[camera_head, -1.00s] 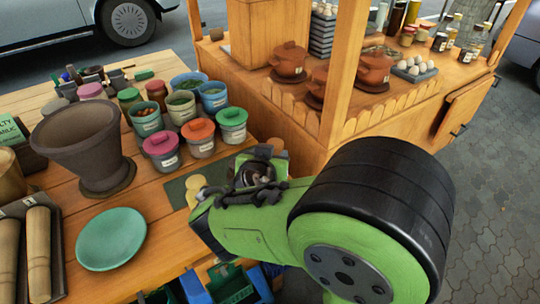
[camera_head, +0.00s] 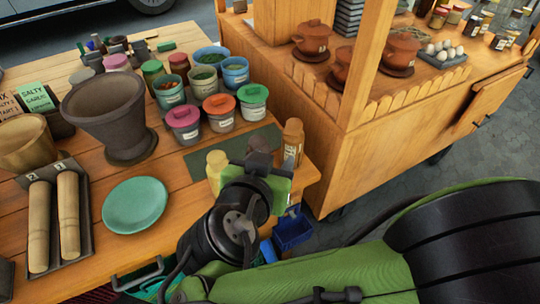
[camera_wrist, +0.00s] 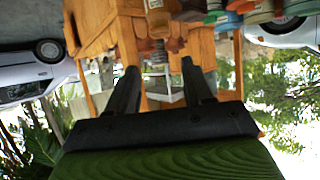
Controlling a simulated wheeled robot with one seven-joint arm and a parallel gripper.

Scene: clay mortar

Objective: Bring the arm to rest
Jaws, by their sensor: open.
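My gripper (camera_wrist: 160,82) shows in the wrist view with its two dark fingers spread apart and nothing between them. In the head view my green and black arm reaches in from the right, and its wrist end is over the front right edge of the wooden table (camera_head: 88,262). The fingers cannot be made out clearly there. The brown clay mortar (camera_head: 110,105) stands upright on the table, well left of my arm. Two wooden pestles (camera_head: 68,212) lie side by side in a dark tray to the left of a green plate (camera_head: 135,205).
Lidded and open pots (camera_head: 220,112) crowd the table behind the plate. A yellow bottle (camera_head: 215,168) and an orange-brown bottle (camera_head: 292,143) stand close to my wrist. A wooden stall (camera_head: 400,115) with clay pots and eggs is at the back right. A blue crate (camera_head: 292,232) sits below the table edge.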

